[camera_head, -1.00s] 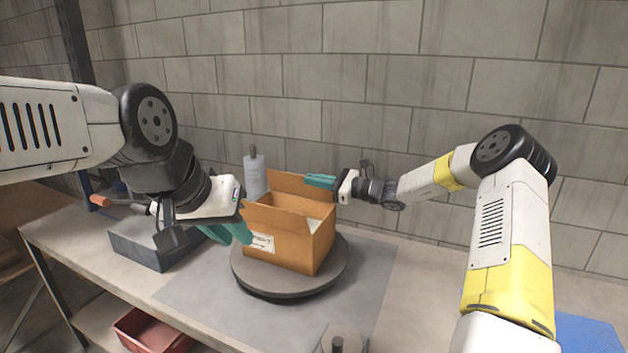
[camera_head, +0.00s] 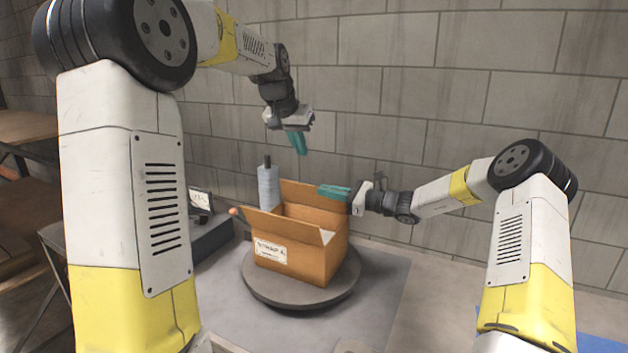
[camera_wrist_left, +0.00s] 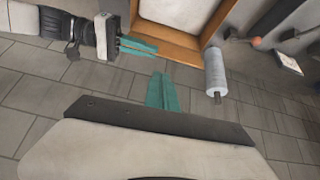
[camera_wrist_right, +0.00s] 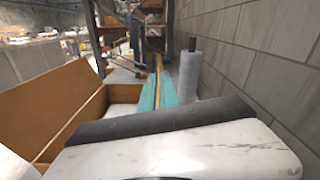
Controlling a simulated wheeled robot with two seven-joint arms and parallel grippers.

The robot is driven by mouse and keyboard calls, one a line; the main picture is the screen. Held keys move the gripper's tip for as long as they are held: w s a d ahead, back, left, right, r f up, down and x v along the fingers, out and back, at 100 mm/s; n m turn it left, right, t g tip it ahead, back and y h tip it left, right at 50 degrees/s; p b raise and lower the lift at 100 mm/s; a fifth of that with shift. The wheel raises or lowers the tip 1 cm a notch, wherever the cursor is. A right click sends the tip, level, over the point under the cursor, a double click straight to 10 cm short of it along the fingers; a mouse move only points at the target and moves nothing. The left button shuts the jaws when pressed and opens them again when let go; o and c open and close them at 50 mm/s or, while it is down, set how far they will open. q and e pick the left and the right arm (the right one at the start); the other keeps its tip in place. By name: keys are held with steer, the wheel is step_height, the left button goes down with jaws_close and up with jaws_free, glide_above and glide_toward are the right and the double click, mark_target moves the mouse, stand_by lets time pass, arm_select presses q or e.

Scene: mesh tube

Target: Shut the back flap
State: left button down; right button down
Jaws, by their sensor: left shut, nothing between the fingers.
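The open cardboard box (camera_head: 312,256) sits on a round grey turntable (camera_head: 300,295). Its back flap (camera_head: 300,193) stands up at the rear; in the right wrist view a brown flap edge (camera_wrist_right: 158,68) runs between the teal fingers. My right gripper (camera_head: 335,192) is at the right end of this flap, shut on it. My left gripper (camera_head: 302,146) is shut and empty, pointing down above and behind the box, apart from the flap. In the left wrist view its fingertips (camera_wrist_left: 161,80) are near the box's rear side (camera_wrist_left: 172,40) and my right gripper (camera_wrist_left: 140,46).
A pale wrapped roll (camera_head: 268,188) stands upright behind the box's left rear. A dark grey block (camera_head: 210,238) with a small display lies left on the bench. A brick wall closes off the back. Bare mat (camera_head: 385,280) lies right of the turntable.

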arm_select(q)
glide_above(314, 187)
step_height(314, 187, down, 4)
steer(key=shift+m, duration=0.3)
steer(key=f, duration=0.2)
steer(key=w+f, duration=0.1)
steer(key=f, duration=0.2)
steer(key=w+f, duration=0.1)
steer(key=f, duration=0.2)
steer(key=shift+d+f, duration=0.15)
steer(key=shift+f, duration=0.05)
steer(key=shift+s+a+f, duration=0.2)
steer(key=shift+s, duration=0.45)
